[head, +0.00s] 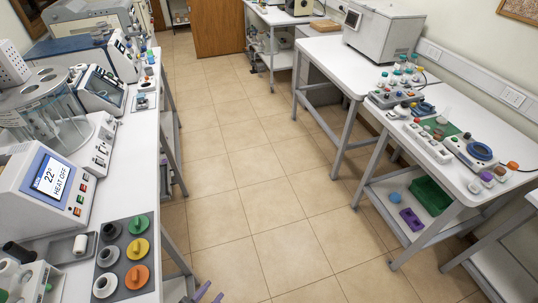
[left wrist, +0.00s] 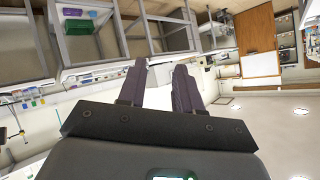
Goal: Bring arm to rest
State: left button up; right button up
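My left gripper (head: 211,294) shows only as two purple fingertips at the bottom edge of the head view, over the tiled floor beside the left bench. In the left wrist view, its two dark purple fingers (left wrist: 160,72) stand apart with nothing between them. The gripper touches nothing that I can see. The rest of the left arm is outside the head view. My right gripper and arm are not in either view.
The left bench (head: 137,176) carries a heater unit with a display (head: 50,176) and a dark board with coloured knobs (head: 125,255). The right table (head: 345,70) holds small instruments, with a green bin (head: 430,195) on its shelf. The tiled floor (head: 240,160) between is clear.

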pick_arm(q)
jog(key=s+a+f+n+g+y, duration=0.4)
jog(key=s+a+n+g, duration=0.2)
jog(key=s, duration=0.3)
jog(key=shift+s+a+f+n+g, duration=0.15)
jog(key=shift+s+a+n+g, duration=0.15)
jog(key=shift+n+g, duration=0.35)
